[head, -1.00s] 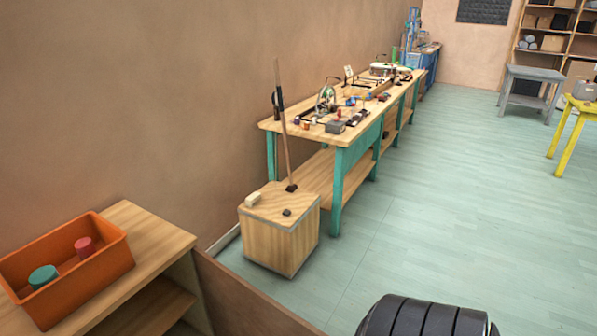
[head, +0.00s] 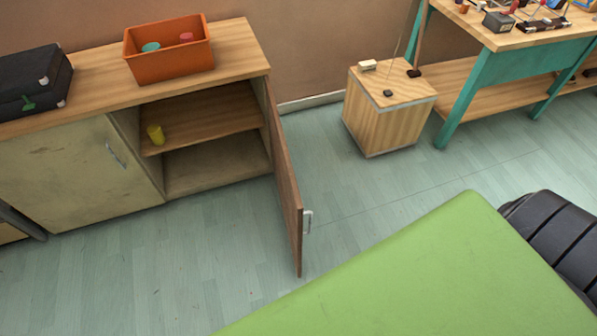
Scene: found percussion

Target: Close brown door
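The brown door (head: 284,170) belongs to the low wooden cabinet at the left of the head view. It stands wide open, roughly square to the cabinet front. It is hinged at the cabinet's right end and its free edge points toward me. A pale metal handle (head: 308,222) sits on its right-hand face near the free edge. The cabinet's left door (head: 75,175) is pale and closed. Neither of my grippers is in view.
An orange bin (head: 168,62) and a black case (head: 32,82) stand on the cabinet top (head: 235,50). A wooden box (head: 385,115) and a teal-legged workbench (head: 510,75) are to the right. Clear floor (head: 190,250) lies before the cabinet. A green surface fills the lower right.

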